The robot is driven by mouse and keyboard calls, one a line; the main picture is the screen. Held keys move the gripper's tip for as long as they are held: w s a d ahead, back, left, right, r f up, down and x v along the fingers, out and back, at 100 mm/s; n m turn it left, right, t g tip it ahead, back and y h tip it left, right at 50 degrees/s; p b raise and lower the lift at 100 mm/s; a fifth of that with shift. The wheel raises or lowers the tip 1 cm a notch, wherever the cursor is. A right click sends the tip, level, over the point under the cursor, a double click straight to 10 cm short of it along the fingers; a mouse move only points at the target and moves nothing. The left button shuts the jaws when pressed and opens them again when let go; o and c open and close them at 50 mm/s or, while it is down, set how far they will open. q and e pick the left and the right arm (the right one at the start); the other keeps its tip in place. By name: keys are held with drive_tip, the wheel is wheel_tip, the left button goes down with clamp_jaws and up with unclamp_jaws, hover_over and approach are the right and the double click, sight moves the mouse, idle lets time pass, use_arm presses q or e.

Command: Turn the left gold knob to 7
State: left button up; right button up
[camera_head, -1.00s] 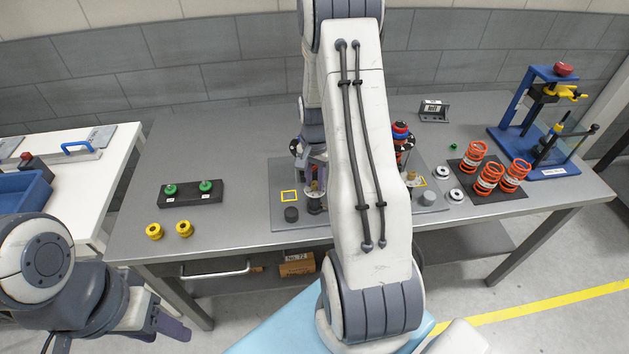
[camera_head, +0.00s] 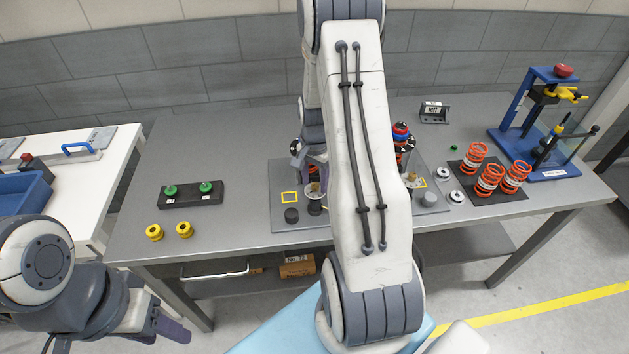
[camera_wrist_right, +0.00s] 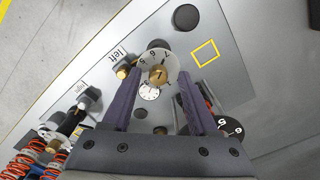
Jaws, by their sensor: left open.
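The left gold knob (camera_wrist_right: 157,74) sits on a pale numbered dial (camera_wrist_right: 147,60), beside a "left" tag (camera_wrist_right: 115,54), in the right wrist view. Numerals such as 5, 6 and 7 show on the dial; I cannot tell the knob's setting. My right gripper (camera_wrist_right: 159,76) is open, with a finger on each side of the knob and gaps between. In the head view the knob (camera_head: 314,187) is small and my right arm hides much around it. My left gripper (camera_head: 172,326) is open and empty, low at the left, away from the bench.
A second gold knob (camera_head: 411,179) stands to the right on the grey plate. Orange springs (camera_head: 488,178), a blue press (camera_head: 540,120) and yellow parts (camera_head: 184,229) stand farther off on the bench.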

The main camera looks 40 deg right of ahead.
sight(315, 184)
wheel_tip(315, 184, up, 10)
drive_tip(key=b, duration=0.2)
drive_tip(key=shift+r, duration=0.2)
idle(0.3)
